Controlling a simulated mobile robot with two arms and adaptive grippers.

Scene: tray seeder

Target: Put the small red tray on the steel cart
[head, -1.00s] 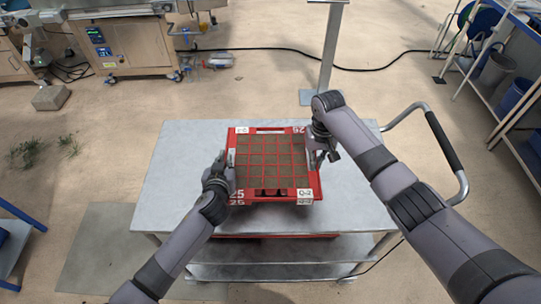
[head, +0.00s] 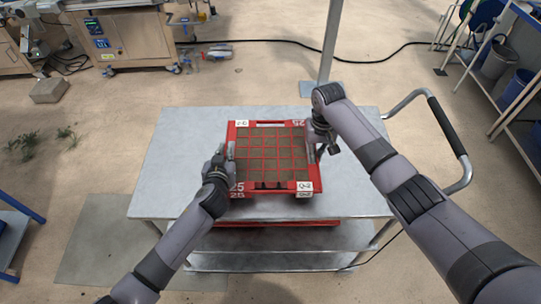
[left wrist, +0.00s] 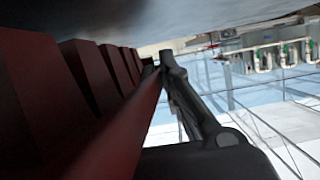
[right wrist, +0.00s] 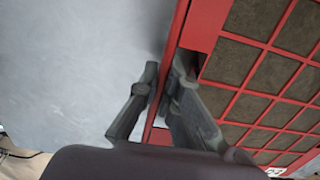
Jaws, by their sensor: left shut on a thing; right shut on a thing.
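The small red tray (head: 270,187), with a grid of brown soil cells, is over the middle of the steel cart's top (head: 180,165). My left gripper (head: 229,160) is shut on its left side wall, and the tray's dark red underside (left wrist: 90,90) fills much of the left wrist view. My right gripper (head: 317,150) is shut on the right side wall; in the right wrist view its fingers (right wrist: 165,90) straddle the red rim. The tray looks about level. I cannot tell whether its base touches the cart top.
Another red thing (head: 270,235) lies on the cart's lower level. The cart's push handle (head: 445,140) is at its right. The cart top is bare around the tray. Wooden-sided machinery (head: 125,40) stands at the back left, shelving (head: 515,100) at the right.

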